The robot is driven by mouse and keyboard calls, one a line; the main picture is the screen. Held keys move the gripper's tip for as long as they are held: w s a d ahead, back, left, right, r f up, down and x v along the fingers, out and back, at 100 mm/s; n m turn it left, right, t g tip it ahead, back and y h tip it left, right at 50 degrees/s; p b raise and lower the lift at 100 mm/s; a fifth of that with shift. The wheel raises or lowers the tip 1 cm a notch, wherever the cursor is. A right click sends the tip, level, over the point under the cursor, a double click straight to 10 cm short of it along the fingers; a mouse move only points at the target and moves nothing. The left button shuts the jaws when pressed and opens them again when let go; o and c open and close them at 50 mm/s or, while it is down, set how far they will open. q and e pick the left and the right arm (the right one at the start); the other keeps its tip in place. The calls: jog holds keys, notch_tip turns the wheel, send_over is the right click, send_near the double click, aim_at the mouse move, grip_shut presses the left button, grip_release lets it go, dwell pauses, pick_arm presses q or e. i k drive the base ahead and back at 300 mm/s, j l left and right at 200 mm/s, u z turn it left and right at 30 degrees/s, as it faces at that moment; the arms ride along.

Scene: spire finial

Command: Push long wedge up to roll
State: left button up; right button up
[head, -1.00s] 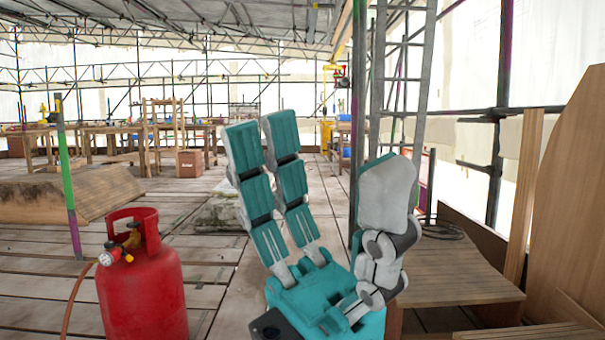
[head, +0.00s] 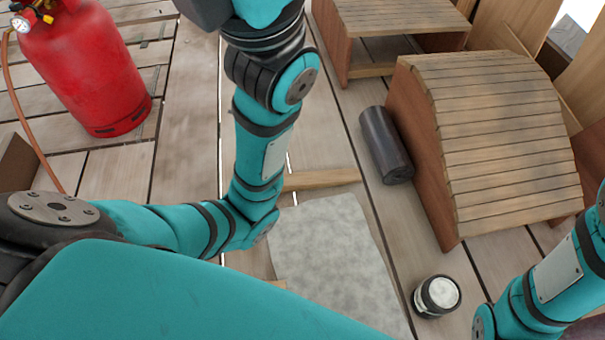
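A dark grey roll (head: 385,146) lies on the floor planks along the left side of a curved slatted wooden piece. A pale wooden strip (head: 320,178), which looks like the long wedge, lies left of the roll's near end, with a gap between them. Its left end is hidden behind my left arm. My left arm crosses the middle and runs up out of the top edge; its fingers are out of view. My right arm shows at the lower right, and its gripper is out of view.
The curved slatted piece (head: 500,140) stands right of the roll, with a wooden step (head: 395,18) behind it. A grey slab (head: 335,255) lies in front of the strip. A small black-and-white round object (head: 437,296) stands on the floor. A red gas cylinder (head: 85,65) with a hose stands left.

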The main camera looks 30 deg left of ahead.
aim_at(316, 180)
jog(key=i+l+u, duration=0.1)
jog(key=u, duration=0.3)
jog(key=i+l+u, duration=0.1)
jog(key=u, duration=0.25)
jog(key=k+l, duration=0.05)
jog(key=l, duration=0.05)
